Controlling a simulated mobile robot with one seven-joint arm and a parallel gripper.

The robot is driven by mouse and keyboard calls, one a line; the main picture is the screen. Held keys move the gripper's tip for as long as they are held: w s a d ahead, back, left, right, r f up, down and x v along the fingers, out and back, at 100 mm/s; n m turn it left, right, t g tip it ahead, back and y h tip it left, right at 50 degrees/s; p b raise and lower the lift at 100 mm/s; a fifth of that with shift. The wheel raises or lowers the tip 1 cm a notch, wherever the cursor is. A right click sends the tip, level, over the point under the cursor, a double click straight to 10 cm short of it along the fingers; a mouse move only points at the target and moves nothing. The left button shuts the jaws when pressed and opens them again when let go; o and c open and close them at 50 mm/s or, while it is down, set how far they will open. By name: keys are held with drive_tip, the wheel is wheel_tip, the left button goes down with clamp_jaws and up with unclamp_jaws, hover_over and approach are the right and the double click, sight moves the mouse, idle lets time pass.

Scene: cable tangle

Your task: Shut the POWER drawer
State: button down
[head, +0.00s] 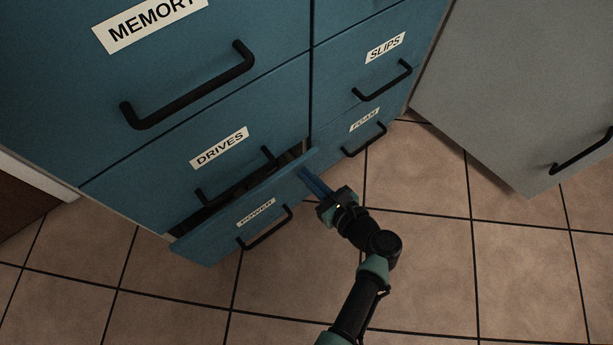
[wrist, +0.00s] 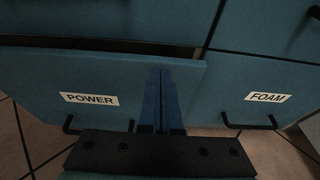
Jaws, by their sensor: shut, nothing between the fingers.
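The POWER drawer (head: 220,228) is the lowest drawer on the left of the blue cabinet and stands partly open, with a dark gap above its front. Its label and black handle (head: 266,230) face outward. In the wrist view the POWER drawer front (wrist: 95,80) fills the left and middle. My gripper (head: 307,175) is shut and empty, with its blue fingers at the right end of the drawer front, right of the handle. In the wrist view the fingertips (wrist: 161,75) overlap the drawer front near its right edge. I cannot tell whether they touch it.
The DRIVES drawer (head: 150,165) is above, the MEMORY drawer (head: 200,70) higher. The SLIPS drawer (head: 350,65) and FOAM drawer (head: 340,130) are at right and look shut. A grey cabinet (head: 530,90) stands farther right. The tiled floor (head: 430,260) in front is clear.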

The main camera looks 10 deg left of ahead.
drive_tip(key=shift+w+a, duration=0.25)
drive_tip(key=shift+a, duration=0.05)
drive_tip(key=shift+w+a+r, duration=0.1)
drive_tip(key=shift+w+a, duration=0.65)
drive_tip(key=shift+a, duration=0.25)
drive_tip(key=shift+w+a, duration=0.75)
drive_tip(key=shift+a, duration=0.2)
